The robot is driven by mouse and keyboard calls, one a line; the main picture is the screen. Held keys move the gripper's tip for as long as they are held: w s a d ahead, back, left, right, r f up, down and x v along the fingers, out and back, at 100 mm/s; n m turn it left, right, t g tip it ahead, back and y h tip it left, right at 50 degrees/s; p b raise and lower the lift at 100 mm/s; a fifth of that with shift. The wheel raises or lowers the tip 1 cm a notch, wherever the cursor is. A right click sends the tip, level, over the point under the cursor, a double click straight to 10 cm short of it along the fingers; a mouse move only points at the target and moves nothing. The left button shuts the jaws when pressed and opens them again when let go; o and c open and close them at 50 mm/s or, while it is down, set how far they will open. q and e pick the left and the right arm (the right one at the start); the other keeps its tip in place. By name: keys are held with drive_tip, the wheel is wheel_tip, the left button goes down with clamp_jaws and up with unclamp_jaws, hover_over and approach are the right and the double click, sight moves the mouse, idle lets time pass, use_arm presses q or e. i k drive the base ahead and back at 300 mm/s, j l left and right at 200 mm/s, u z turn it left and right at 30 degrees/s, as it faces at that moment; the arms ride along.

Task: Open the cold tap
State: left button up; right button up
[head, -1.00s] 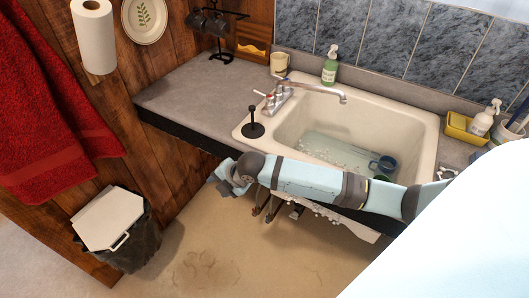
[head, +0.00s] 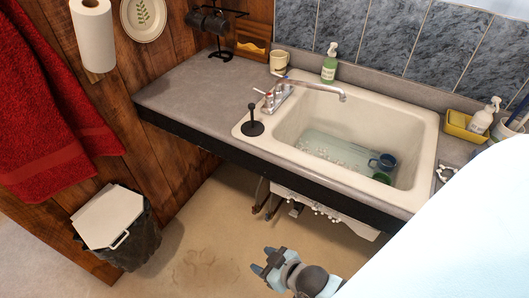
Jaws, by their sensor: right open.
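The chrome tap (head: 312,88) stands at the back left corner of the cream sink (head: 425,150), its spout reaching right over the basin. Its handles (head: 268,96) are at the left end, with a red mark on one and a small bluish spot behind. They are too small to tell which is cold or how far each is turned. My right gripper (head: 263,262) is open and empty, low over the floor in front of the counter, well away from the tap. My left gripper is out of view.
The basin holds water, a blue mug (head: 386,161) and something green. A black plunger-like stopper (head: 253,125) stands on the sink's left rim. Near the tap are a mug (head: 279,62) and a green soap bottle (head: 329,65). The left counter (head: 200,100) is clear.

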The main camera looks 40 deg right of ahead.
sight(272, 73)
drive_tip(key=l+z, duration=0.1)
drive_tip(key=z, duration=0.3)
drive_tip(key=i+z, duration=0.1)
drive_tip(key=z, duration=0.35)
drive_tip(key=l+z, duration=0.15)
drive_tip(key=z, duration=0.25)
drive_tip(key=l+u, duration=0.1)
drive_tip(key=u, duration=0.35)
drive_tip(key=i+l+u, duration=0.1)
drive_tip(key=u, duration=0.3)
